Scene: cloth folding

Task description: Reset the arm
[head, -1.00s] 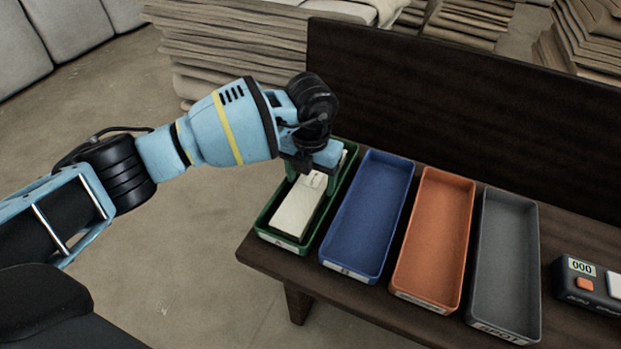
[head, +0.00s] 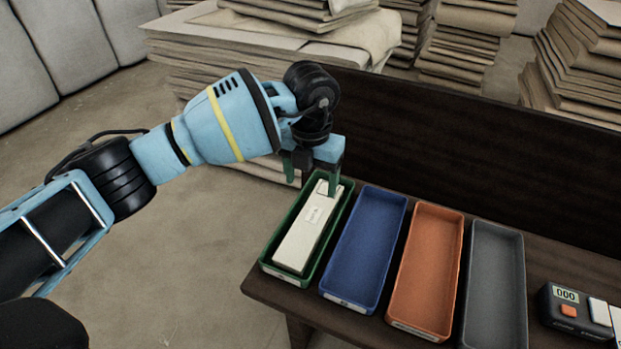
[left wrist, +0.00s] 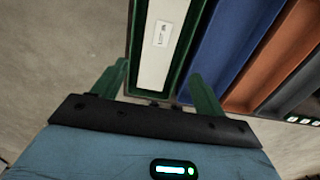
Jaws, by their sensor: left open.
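My left gripper (head: 311,178) is open and empty above the back end of the green tray (head: 269,266). Its two green fingers are spread apart, and they also show in the left wrist view (left wrist: 155,88). A white, labelled, box-like item (head: 303,235) lies lengthwise in the green tray, apart from the fingers as far as I can see. In the left wrist view the white item (left wrist: 160,50) lies ahead of the gap between the fingers. My right gripper is not in view.
Blue (head: 364,245), orange (head: 428,270) and grey (head: 494,290) trays stand empty in a row to the right on the dark bench (head: 268,290). A device (head: 572,312) with a counter and buttons sits at far right. A dark upright panel (head: 450,140) stands behind.

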